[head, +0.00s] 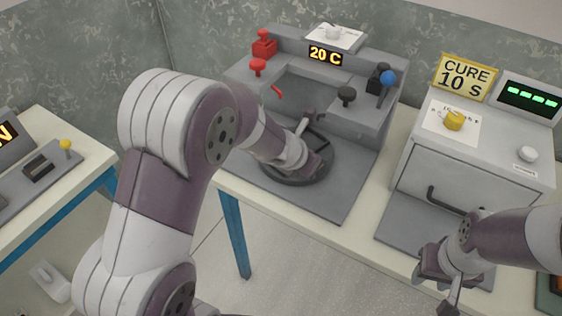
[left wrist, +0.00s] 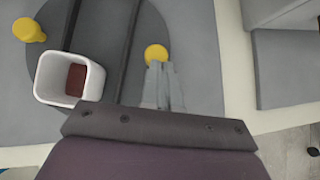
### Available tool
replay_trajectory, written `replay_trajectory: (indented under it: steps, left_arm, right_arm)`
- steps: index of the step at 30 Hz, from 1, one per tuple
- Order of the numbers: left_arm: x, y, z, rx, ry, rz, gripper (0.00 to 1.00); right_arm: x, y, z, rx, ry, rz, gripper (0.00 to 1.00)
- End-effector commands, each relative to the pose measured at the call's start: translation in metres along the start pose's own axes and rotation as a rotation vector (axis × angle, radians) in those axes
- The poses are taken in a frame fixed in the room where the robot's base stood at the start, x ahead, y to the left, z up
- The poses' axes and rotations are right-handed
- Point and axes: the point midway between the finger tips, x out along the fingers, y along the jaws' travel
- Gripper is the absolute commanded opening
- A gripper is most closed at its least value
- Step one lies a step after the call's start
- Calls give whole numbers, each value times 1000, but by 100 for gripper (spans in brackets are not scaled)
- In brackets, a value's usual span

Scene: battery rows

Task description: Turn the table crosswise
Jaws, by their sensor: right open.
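The round dark turntable (head: 328,168) lies on the grey station plate, partly hidden by my left arm. A yellow knob (left wrist: 157,53) sits near the disc's right side. My left gripper (left wrist: 160,68) has its fingers close together, their tips at the knob; whether they touch it I cannot tell. My right gripper (head: 434,292) is open and empty before the cure box.
The station around the turntable has red levers (head: 258,66), a blue-topped lever (head: 388,78) and a "20 C" display (head: 325,55). The cure box (head: 470,160) with a dark handle stands at right. Another yellow peg (left wrist: 29,30) shows in the left wrist view. A side table (head: 90,165) is at left.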

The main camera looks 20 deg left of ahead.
Motion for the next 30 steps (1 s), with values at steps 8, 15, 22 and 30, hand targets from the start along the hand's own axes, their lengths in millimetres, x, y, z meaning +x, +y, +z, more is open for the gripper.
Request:
replay_trajectory:
  steps: [8,15,22,30]
  left_arm:
    - [3,-2,4,0,0,-1,0]
    - [4,-3,5,0,0,0,0]
    - [4,-3,5,0,0,0,0]
    - [4,-2,6,0,0,-1,0]
  right_arm:
    - [0,0,0,0,0,0,43]
    - [0,0,0,0,0,0,43]
    - [0,0,0,0,0,0,43]
    - [-2,0,0,0,0,0,43]
